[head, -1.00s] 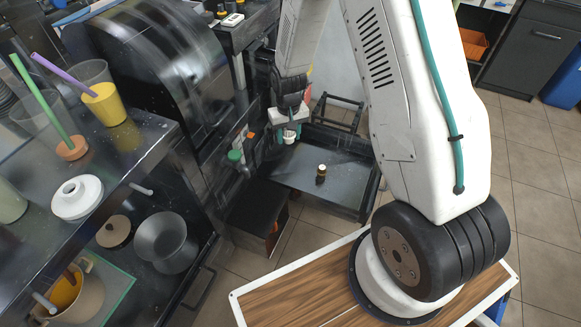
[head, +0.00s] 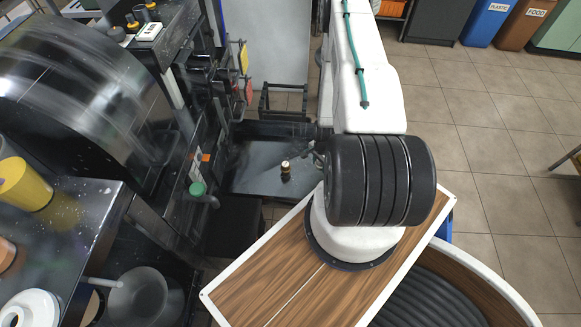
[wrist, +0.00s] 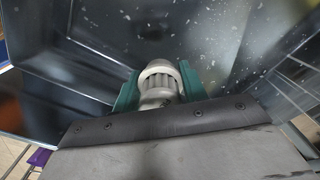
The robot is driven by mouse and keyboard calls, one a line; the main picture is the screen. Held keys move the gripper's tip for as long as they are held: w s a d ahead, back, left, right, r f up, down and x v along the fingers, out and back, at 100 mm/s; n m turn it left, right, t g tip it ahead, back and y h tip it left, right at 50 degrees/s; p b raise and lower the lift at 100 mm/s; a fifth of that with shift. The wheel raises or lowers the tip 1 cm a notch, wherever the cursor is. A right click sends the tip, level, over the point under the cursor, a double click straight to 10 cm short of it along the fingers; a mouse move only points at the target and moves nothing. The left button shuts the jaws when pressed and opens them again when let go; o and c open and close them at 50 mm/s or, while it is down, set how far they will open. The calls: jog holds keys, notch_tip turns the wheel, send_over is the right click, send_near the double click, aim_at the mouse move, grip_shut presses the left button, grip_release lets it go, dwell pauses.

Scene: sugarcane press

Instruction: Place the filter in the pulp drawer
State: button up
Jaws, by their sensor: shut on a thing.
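The filter (wrist: 160,80), a small pale ribbed piece with a white ring, sits between the green fingers of my gripper (wrist: 158,90) in the wrist view. My gripper is shut on it. The pulp drawer (head: 248,180) is a wide black open tray, left of my arm in the head view. Its dark, speckled inside (wrist: 95,50) appears to fill much of the wrist view beyond the filter. In the head view my arm hides most of the gripper and the filter. The filter's height above the drawer floor is unclear.
A small dark piece with a pale top (head: 286,170) stands in the drawer. The black press (head: 90,95) with a green-capped fitting (head: 197,189) rises at the left. A yellow cup (head: 24,185) stands at the far left. Open tiled floor (head: 480,130) lies at the right.

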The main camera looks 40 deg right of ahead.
send_over(317, 178)
notch_tip(317, 178, down, 5)
jog(key=shift+a+r, duration=0.1)
jog(key=shift+r, duration=0.05)
jog(key=shift+f, duration=1.75)
jog(key=shift+f, duration=0.2)
jog(key=o, duration=1)
jog(key=shift+c, duration=0.2)
jog(key=shift+r, duration=0.15)
